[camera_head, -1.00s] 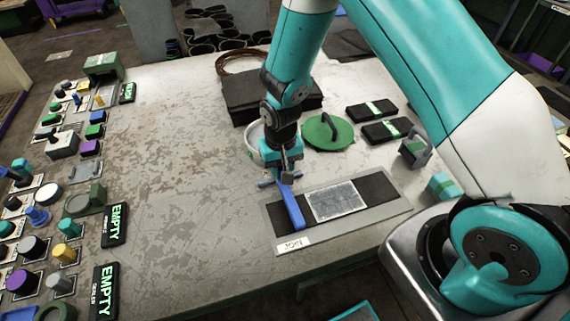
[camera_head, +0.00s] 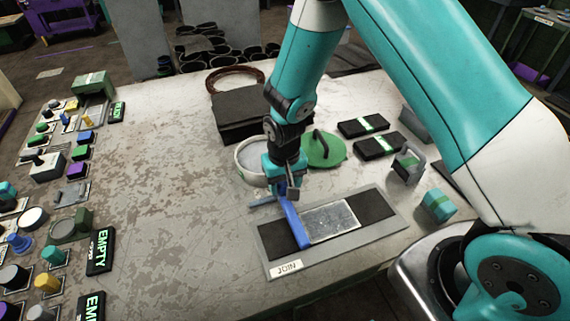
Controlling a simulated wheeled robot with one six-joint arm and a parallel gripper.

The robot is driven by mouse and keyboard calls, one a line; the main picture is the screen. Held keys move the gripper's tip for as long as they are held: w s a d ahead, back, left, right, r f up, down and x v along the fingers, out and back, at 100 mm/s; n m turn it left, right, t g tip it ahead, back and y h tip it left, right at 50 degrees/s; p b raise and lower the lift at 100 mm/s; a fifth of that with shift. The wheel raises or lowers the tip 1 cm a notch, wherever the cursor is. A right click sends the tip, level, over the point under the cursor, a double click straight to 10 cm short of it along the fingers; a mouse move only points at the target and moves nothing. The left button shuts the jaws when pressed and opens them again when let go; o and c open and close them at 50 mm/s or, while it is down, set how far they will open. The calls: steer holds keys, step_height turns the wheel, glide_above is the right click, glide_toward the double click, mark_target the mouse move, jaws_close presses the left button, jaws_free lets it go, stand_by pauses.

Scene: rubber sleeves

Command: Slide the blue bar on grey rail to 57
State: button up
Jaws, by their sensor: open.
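A long blue bar (camera_head: 293,224) lies across a grey plate (camera_head: 345,249) with dark strips, which I take to be the rail. The bar rests beside the left edge of a silver panel (camera_head: 332,221) on that plate. My gripper (camera_head: 284,196) points down at the bar's far end. It is open, with its jaws close around or against the bar; contact is hard to tell. A label reading JOIN (camera_head: 286,267) sits at the plate's near left corner. No scale or number 57 can be read.
A white bowl (camera_head: 247,166) stands just behind my gripper, with a green lid (camera_head: 325,152) to its right. Black boxes (camera_head: 364,125) and a teal roll (camera_head: 438,206) lie to the right. The table's left middle is clear; controls line its left edge.

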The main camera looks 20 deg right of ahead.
step_height(320, 180, up, 17)
steer(key=b, duration=0.1)
stand_by(0.5)
steer(key=s+a+r+n+y, duration=0.1)
steer(key=s+r, duration=0.4)
steer(key=s, duration=0.5)
steer(key=s+a+r+n+y, duration=0.2)
steer(key=s+r+n, duration=0.3)
steer(key=s, duration=0.6)
steer(key=shift+r+n+y, duration=0.35)
steer(key=shift+n+y, duration=0.25)
steer(key=shift+n, duration=0.1)
